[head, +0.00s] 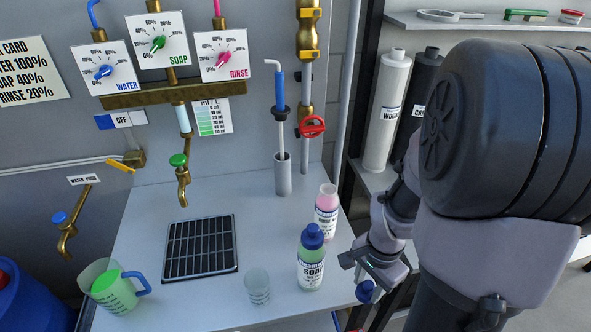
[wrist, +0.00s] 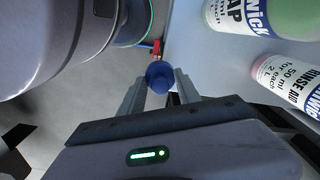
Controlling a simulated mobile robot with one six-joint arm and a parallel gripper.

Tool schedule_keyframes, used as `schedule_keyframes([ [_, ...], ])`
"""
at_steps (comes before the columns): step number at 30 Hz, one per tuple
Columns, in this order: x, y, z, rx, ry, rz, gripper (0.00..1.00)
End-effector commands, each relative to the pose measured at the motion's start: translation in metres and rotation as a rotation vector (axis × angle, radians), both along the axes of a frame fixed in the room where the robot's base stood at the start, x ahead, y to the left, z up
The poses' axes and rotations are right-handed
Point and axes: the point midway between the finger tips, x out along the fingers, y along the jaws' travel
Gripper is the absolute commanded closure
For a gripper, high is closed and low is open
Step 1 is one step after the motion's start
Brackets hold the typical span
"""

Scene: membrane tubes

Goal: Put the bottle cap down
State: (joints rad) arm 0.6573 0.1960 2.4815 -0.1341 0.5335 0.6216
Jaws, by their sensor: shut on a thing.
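My gripper (wrist: 161,80) is shut on a blue bottle cap (wrist: 160,75), with one finger on each side of it. In the head view the held cap (head: 366,291) is at the right edge of the counter (head: 190,297); its height above the counter is hard to tell. The soap bottle (head: 311,272) stands upright to the left of my gripper, with a blue cap on its top. The rinse bottle (head: 326,212) stands behind it, and its pink top shows no blue cap. Both bottles also show at the right of the wrist view.
A clear beaker (head: 257,287) stands left of the soap bottle. A green-filled jug (head: 115,288) is at the counter's front left, near a black drain grate (head: 200,248). A shelf with white and black cylinders is behind my arm. Free counter lies between grate and bottles.

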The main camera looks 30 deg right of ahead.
Motion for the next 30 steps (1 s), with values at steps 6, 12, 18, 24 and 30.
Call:
schedule_keyframes([
  [6,0.055,-0.022,-0.015,0.001,0.001,0.001,0.97],
  [12,0.078,-0.031,-0.020,0.003,0.002,0.000,0.97],
  [18,0.078,-0.031,-0.053,0.003,0.003,-0.001,0.97],
  [24,0.078,-0.031,-0.049,0.002,0.002,-0.001,0.97],
  [30,0.078,-0.031,-0.052,0.002,0.002,-0.001,0.45],
])
